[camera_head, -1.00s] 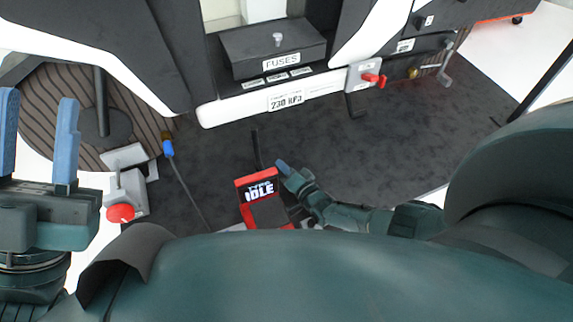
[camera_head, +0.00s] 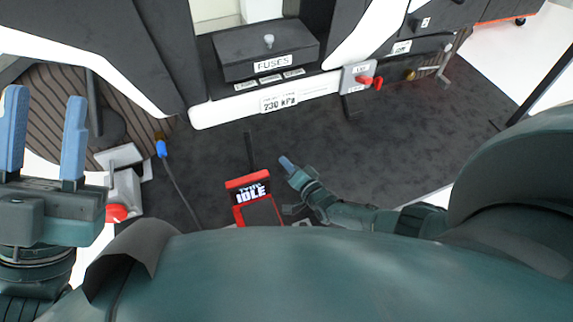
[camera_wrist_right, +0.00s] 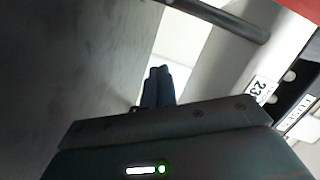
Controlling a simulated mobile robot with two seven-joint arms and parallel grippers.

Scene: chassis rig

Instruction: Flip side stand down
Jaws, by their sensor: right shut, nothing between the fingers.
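My right gripper (camera_head: 287,163) is low over the dark floor mat, just right of the red tyre unit. Its blue fingers (camera_wrist_right: 158,86) are together and empty in the right wrist view. A thin black bar (camera_head: 249,150) stands just behind the red unit, apart from my fingers. A black L-shaped piece (camera_head: 350,108) hangs under the grey box with a red lever. I cannot tell which of these is the side stand. A dark round bar (camera_wrist_right: 225,18) crosses the top of the right wrist view, beyond the fingertips. My left gripper (camera_head: 45,140) is open and empty at far left.
The red unit (camera_head: 248,186) reads IDLE. The white chassis rail (camera_head: 235,110) with a 230 kPa label and the fuse box (camera_head: 268,50) lie behind. A red lever (camera_head: 372,82) sticks out at right. A blue-tipped cable (camera_head: 161,149) lies left. The mat (camera_head: 425,135) is clear at right.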

